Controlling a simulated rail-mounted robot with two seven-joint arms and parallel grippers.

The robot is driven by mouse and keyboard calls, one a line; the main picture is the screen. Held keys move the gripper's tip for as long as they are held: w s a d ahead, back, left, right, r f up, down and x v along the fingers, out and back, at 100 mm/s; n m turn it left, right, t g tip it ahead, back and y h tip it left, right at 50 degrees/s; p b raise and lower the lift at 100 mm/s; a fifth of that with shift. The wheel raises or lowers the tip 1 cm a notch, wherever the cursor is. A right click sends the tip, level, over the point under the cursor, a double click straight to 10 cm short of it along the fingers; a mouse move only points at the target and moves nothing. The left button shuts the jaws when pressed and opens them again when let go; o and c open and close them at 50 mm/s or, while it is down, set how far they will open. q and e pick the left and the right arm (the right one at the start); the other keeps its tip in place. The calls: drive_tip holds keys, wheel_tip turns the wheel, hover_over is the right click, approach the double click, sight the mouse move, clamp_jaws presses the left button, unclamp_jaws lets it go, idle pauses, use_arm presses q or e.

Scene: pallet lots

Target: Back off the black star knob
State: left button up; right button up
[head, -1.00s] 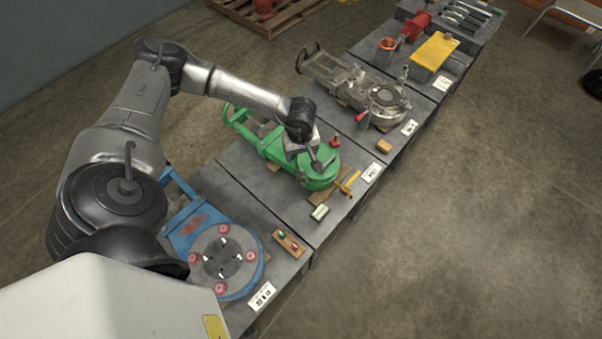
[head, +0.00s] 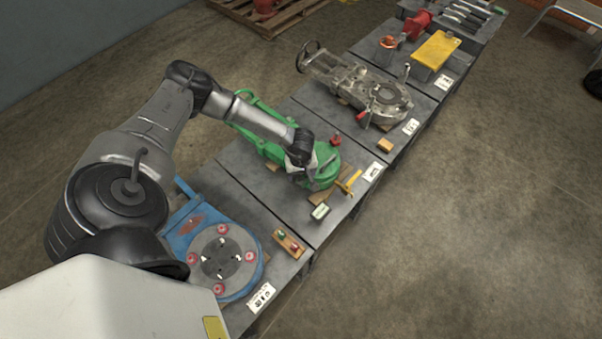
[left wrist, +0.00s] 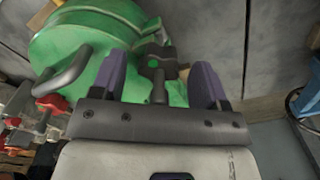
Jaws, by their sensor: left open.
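The black star knob (left wrist: 156,64) with a green centre shows in the left wrist view, on a dark stem against the green machine (left wrist: 85,45). My left gripper (left wrist: 160,80) is open, with one purple-grey finger on each side of the knob. No contact between finger and knob shows, and I cannot tell how deep the knob sits between them. In the head view my left gripper (head: 314,173) is low over the round end of the green machine (head: 328,172), and the knob is hidden or too small to make out there. My right gripper is not in view.
A grey bar handle (left wrist: 62,80) and a red knob (left wrist: 52,103) lie left of the gripper. A blue machine (head: 185,235) is nearer, a grey one (head: 385,100) farther.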

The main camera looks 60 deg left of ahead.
use_arm(q)
drive_tip(key=shift+f, duration=0.3)
drive_tip(key=c, duration=0.9)
drive_tip(key=shift+n, duration=0.3)
